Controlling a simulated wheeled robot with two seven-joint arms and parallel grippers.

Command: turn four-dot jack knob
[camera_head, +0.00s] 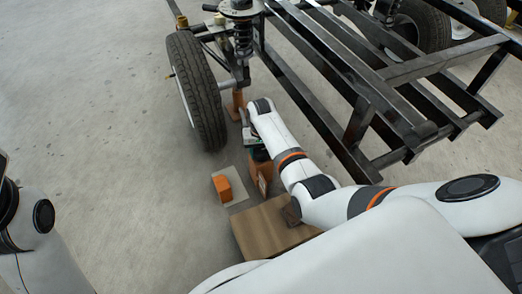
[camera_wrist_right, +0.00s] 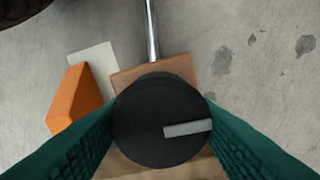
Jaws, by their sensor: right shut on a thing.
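My right gripper (camera_head: 252,142) reaches down over an orange jack (camera_head: 263,172) on the floor beside the tyre. In the right wrist view its two green ribbed fingers (camera_wrist_right: 160,112) close on a round black knob (camera_wrist_right: 145,105) from both sides. The knob's top has a pale grey bar pointing to the right. No dots can be made out on it. A metal rod (camera_wrist_right: 152,30) runs away from the jack in the wrist view. My left arm shows at the left edge of the head view, but its gripper is out of frame.
An orange block (camera_head: 223,188) sits with a pale plate (camera_head: 237,184) left of the jack. A brown board (camera_head: 262,232) lies in front. The tyre (camera_head: 196,90) and black frame (camera_head: 330,115) rise behind. The floor at left is clear.

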